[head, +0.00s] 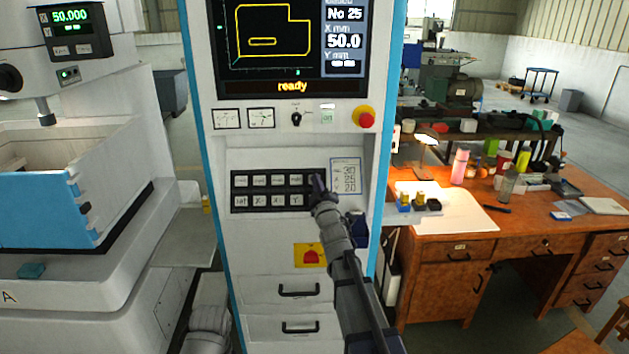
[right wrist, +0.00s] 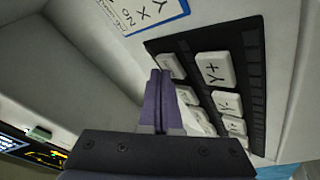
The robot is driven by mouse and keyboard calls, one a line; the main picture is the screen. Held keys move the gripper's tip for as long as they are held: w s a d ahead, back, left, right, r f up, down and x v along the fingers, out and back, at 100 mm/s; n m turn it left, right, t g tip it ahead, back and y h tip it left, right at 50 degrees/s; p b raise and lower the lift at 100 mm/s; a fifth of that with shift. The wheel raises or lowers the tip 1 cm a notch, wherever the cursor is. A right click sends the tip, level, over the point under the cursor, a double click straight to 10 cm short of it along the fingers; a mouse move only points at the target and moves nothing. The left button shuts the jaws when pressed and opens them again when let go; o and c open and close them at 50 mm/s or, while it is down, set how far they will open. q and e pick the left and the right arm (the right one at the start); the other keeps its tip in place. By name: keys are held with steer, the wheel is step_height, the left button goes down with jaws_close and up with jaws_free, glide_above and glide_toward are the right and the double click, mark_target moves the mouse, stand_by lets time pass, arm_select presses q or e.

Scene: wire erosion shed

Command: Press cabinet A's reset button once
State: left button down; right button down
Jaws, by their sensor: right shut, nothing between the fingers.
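The tall white cabinet (head: 222,145) with blue edges stands in the middle of the head view. Its black keypad (head: 234,191) has two rows of white keys. The lower-left key (head: 243,202) has small lettering that looks like "rst". My right gripper (head: 318,184) is shut and empty at the keypad's right end, covering some keys. In the right wrist view its purple fingers (right wrist: 158,80) point at the keypad, beside the Y+ key (right wrist: 215,69). I cannot tell whether the tips touch a key. My left gripper is not in view.
Above the keypad are dials, a key switch and a red emergency button (head: 364,118); the screen (head: 292,45) reads "ready". A machine (head: 60,300) marked A is at left, a wooden desk (head: 445,225) at right.

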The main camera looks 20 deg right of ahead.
steer(key=shift+s, duration=0.1)
steer(key=shift+s+a+r+p, duration=0.15)
steer(key=shift+s+r+p, duration=0.3)
steer(key=shift+s+p, duration=0.1)
steer(key=s+r+p, duration=0.1)
steer(key=s, duration=0.1)
steer(key=s+a+r+p, duration=0.1)
steer(key=s+r, duration=0.1)
steer(key=shift+a+p, duration=0.1)
steer(key=shift+p, duration=0.3)
steer(key=shift+w, duration=0.1)
steer(key=shift+f, duration=0.1)
stand_by(0.6)
